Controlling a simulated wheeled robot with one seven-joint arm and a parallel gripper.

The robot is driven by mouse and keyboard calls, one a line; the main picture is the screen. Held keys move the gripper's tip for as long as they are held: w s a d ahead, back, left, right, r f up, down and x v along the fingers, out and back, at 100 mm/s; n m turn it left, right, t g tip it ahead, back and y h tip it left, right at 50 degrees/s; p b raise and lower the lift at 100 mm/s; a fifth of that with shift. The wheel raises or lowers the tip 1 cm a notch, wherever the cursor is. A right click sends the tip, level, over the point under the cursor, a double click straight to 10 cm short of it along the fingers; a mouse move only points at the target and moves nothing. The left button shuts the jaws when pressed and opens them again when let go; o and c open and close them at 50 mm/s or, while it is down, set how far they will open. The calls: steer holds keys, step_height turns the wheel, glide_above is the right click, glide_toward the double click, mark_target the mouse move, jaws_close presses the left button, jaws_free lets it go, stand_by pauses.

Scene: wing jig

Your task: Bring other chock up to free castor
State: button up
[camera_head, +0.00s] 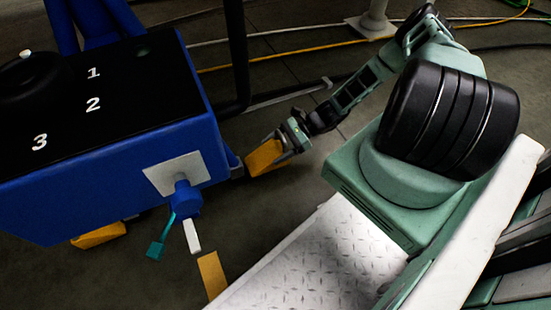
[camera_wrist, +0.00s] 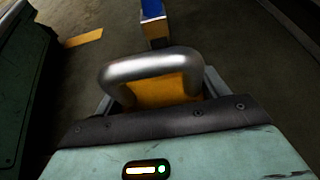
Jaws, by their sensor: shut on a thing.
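My gripper (camera_head: 291,141) is low over the floor to the right of the blue jig, shut on an orange chock (camera_head: 263,157). In the wrist view the chock (camera_wrist: 155,90) sits between the jaws, with a thick silver handle (camera_wrist: 150,64) arching over it. The chock is close to the jig's near right corner; I cannot tell whether it touches anything there. A second orange chock (camera_head: 98,236) lies under the jig's left side. The castor wheels are not clearly visible.
The blue jig (camera_head: 110,190) has a black top numbered 1 to 3. A teal-handled fitting (camera_head: 156,249) hangs from its front. A yellow floor strip (camera_head: 212,275) also shows in the wrist view (camera_wrist: 84,38). Cables (camera_head: 290,60) cross the floor behind. Open floor lies around the gripper.

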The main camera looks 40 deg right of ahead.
mark_target(277, 154)
steer(key=shift+f+b, duration=1.25)
steer(key=shift+f, duration=0.6)
steer(key=shift+f, duration=0.15)
steer(key=o, duration=1.6)
steer(key=shift+d+r, duration=0.25)
steer(key=shift+r, duration=0.05)
steer(key=shift+p+v, duration=3)
steer(key=shift+v, duration=2.75)
